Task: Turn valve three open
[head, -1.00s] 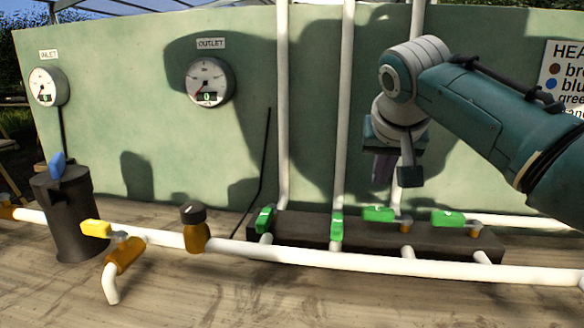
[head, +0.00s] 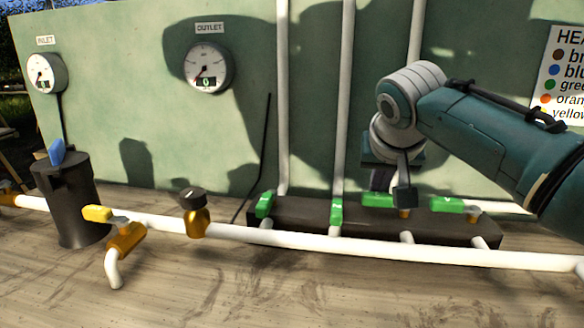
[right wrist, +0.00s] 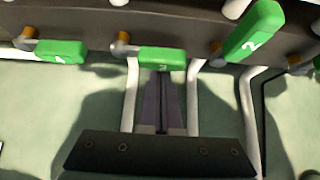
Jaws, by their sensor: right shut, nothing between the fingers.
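Valve three's green handle (head: 376,200) is on the dark manifold (head: 300,216) and lies crosswise to its short white outlet pipe. In the right wrist view the handle marked 3 (right wrist: 162,60) is in the middle, lying across the picture. My right gripper (head: 381,182) points down just above and behind this handle, partly hidden by my wrist part. In the right wrist view its shut, empty fingers (right wrist: 162,78) reach the handle's edge; I cannot tell whether they touch it. My left gripper is not in view.
Green handle 2 (head: 337,213) and handle 4 (head: 447,204) flank valve three closely; handle 1 (head: 264,204) is further left. White vertical pipes (head: 342,100) rise behind. A long white pipe (head: 330,242) runs in front. The outlet gauge (head: 208,67) hangs on the green wall.

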